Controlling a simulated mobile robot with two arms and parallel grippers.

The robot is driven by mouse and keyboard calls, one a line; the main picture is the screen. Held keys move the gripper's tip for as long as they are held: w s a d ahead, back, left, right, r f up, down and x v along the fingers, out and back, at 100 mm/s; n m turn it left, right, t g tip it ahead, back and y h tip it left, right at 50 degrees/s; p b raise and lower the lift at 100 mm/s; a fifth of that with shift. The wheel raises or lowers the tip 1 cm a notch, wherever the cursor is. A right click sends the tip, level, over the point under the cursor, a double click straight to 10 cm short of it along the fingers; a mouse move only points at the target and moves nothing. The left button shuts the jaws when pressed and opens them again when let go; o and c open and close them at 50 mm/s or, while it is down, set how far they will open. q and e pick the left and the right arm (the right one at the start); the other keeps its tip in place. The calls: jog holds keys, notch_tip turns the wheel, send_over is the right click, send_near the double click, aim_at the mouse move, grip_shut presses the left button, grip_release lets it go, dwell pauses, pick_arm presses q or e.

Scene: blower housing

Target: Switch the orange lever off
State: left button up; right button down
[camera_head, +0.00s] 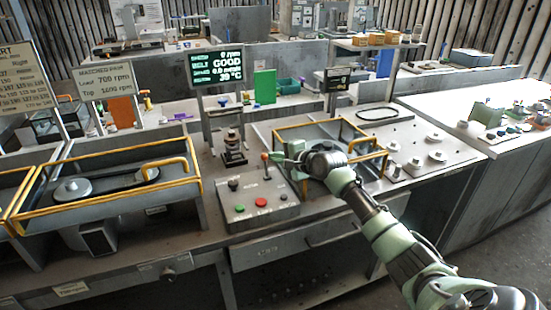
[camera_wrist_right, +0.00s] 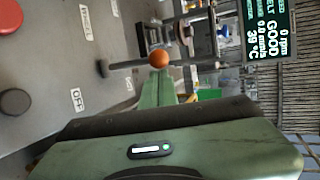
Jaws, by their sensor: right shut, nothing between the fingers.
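The orange lever (camera_head: 265,157) stands on the sloped grey control panel (camera_head: 285,213); its round orange knob tops a thin dark shaft. In the right wrist view the orange knob (camera_wrist_right: 158,58) is just beyond my green fingertips, with its shaft running left to the panel. My right gripper (camera_head: 276,158) is shut and empty, at the lever's right side by the knob. I cannot tell whether it touches the lever. An OFF label (camera_wrist_right: 76,100) shows on the panel in the wrist view. My left gripper is not in view.
The panel also has a black knob (camera_head: 233,184), a green button (camera_head: 240,208) and a red button (camera_head: 261,202). A yellow-railed tray (camera_head: 130,200) stands left. Behind the panel, a display (camera_head: 216,68) reads 0 rpm and GOOD. Another yellow frame (camera_head: 345,123) lies beside my right gripper.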

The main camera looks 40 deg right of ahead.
jog(key=shift+s+a+f+t, duration=0.2)
jog(key=shift+s+f+t, duration=0.1)
jog(key=shift+s+r, duration=0.25)
jog(key=shift+s+a+r+t+p, duration=0.1)
jog(key=shift+s+r+t+p, duration=0.2)
jog(key=shift+p, duration=0.4)
jog(key=shift+s+a+f+p, duration=0.1)
jog(key=shift+s+f+p, duration=0.1)
jog(key=shift+s+p, duration=0.35)
jog(key=shift+s+a+f+p, duration=0.1)
jog(key=shift+s+f+p, duration=0.15)
jog(key=shift+p, duration=0.15)
jog(key=shift+f, duration=0.15)
jog(key=shift+s+b, duration=0.1)
jog(key=shift+b, duration=0.2)
jog(key=shift+s+a+f+n+t+b, duration=0.1)
jog(key=shift+n+t+b, duration=0.25)
jog(key=shift+b, duration=0.45)
